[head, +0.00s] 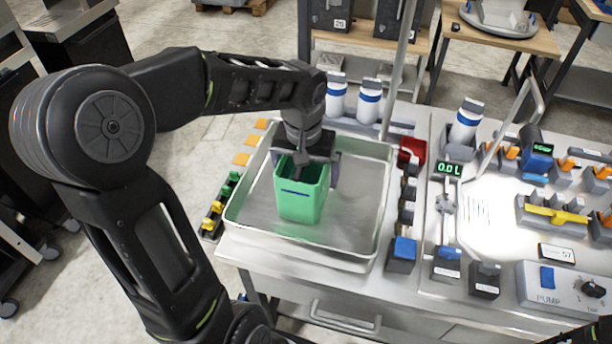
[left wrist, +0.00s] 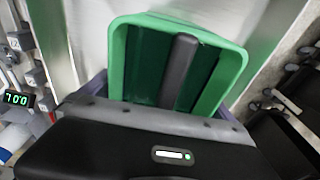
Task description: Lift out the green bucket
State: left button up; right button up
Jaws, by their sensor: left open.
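The green bucket (head: 301,198) stands upright in the shallow metal basin (head: 350,236). Its open top also shows in the left wrist view (left wrist: 226,70). My left gripper (head: 308,172) is over the bucket's top, pointing down and open. Its two purplish-grey fingers stand at opposite sides of the bucket; whether they touch it I cannot tell. It also shows in the left wrist view (left wrist: 158,98). A dark bar (left wrist: 180,68) reaches across the bucket's mouth; I cannot tell what it belongs to. My right gripper is not in view.
White bottles with blue bands (head: 369,101) stand behind the basin. A red container (head: 411,150) and a row of dark blocks line its right side. A 0.0 L display (head: 449,169) and a pump box (head: 562,288) are further right. Green and yellow clips (head: 213,210) lie along the left edge.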

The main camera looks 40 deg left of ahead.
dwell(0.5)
pick_arm(q)
jog(key=c, duration=2)
jog(key=shift+o, duration=0.2)
jog(key=shift+w+r, duration=0.1)
jog(key=shift+r, duration=0.05)
